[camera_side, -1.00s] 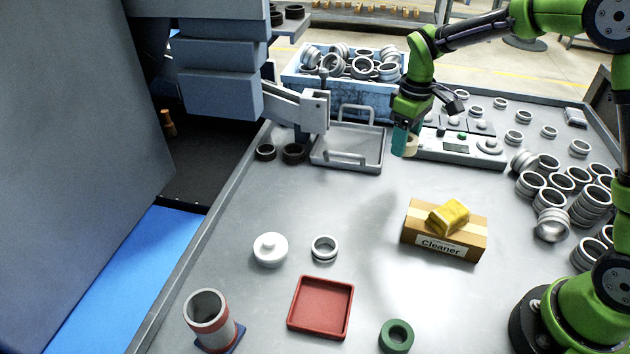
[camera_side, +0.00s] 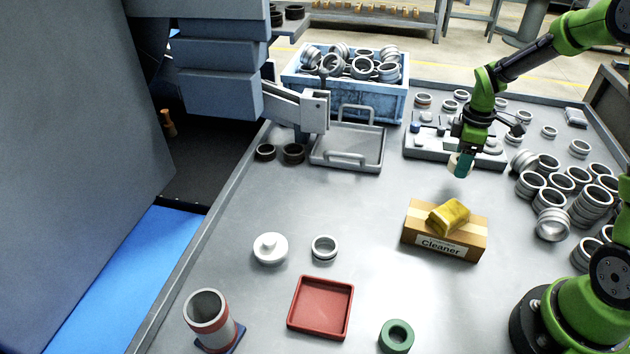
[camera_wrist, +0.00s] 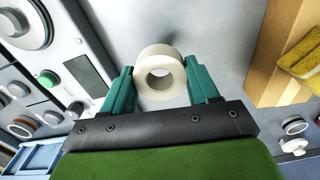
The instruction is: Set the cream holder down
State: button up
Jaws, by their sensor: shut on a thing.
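The cream holder (camera_wrist: 160,78) is a short cream ring with a hole through it. In the wrist view it sits between the two teal fingers of my gripper (camera_wrist: 160,88), which are shut on it. In the side view my gripper (camera_side: 461,164) holds the cream holder (camera_side: 455,168) in front of the control panel, toward its right half. The holder appears to be above the grey table, though the exact gap is hard to tell. The fingers partly hide it in the side view.
The control panel (camera_side: 425,146) is just behind my gripper. A Cleaner box (camera_side: 420,238) with a yellow sponge (camera_side: 449,216) on it stands nearer the camera. Several metal rings (camera_side: 553,224) crowd the right. A grey tray (camera_side: 375,160) lies left; bare table lies between.

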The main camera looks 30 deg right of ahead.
aim_at(454, 183)
jog(key=shift+f, duration=2.1)
jog(key=o, duration=1.1)
jog(key=shift+f, duration=0.1)
notch_tip(454, 183, up, 12)
jog(key=shift+f, duration=0.15)
jog(key=shift+s+a+r+m+t+y, duration=0.35)
jog(key=shift+s+a+r+m+t, duration=0.85)
jog(key=shift+s+a+r+m, duration=1.45)
jog(key=shift+s+a+r+m+t+y, duration=0.3)
jog(key=shift+s+a+r+m+t, duration=1.4)
jog(key=shift+a, duration=1.7)
jog(key=shift+s+a+r+m+t+y, duration=0.35)
jog(key=shift+s+a+r+m+t, duration=0.35)
jog(key=shift+s+a+r+m, duration=1.6)
